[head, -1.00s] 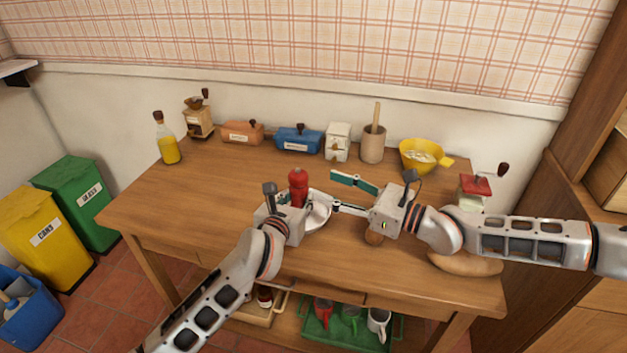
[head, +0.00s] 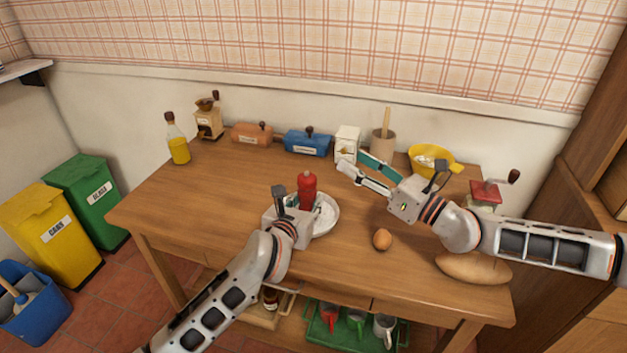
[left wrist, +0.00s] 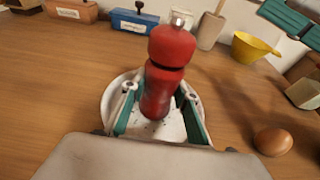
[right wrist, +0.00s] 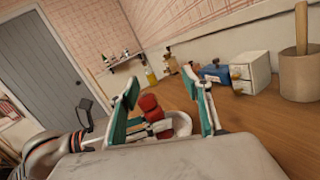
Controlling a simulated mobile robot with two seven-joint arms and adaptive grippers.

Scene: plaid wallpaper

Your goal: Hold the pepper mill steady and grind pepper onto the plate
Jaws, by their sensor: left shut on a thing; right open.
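The red pepper mill (head: 307,187) is upright over the white plate (head: 327,221). My left gripper (head: 304,207) is shut on its lower part. In the left wrist view the mill (left wrist: 170,62) has a metal knob on top, and dark specks lie on the plate (left wrist: 113,108) around its foot. I cannot tell whether a gap separates mill and plate. My right gripper (head: 354,161) is open and empty, behind and right of the mill, near the white box. The right wrist view shows the mill (right wrist: 150,104) between and beyond its open fingers.
An egg (head: 382,239) and a bread loaf (head: 473,267) lie at the front right. A small white drawer box (head: 347,143), a wooden pot (head: 383,146), a yellow bowl (head: 448,169) and a red-topped grinder (head: 485,192) stand behind.

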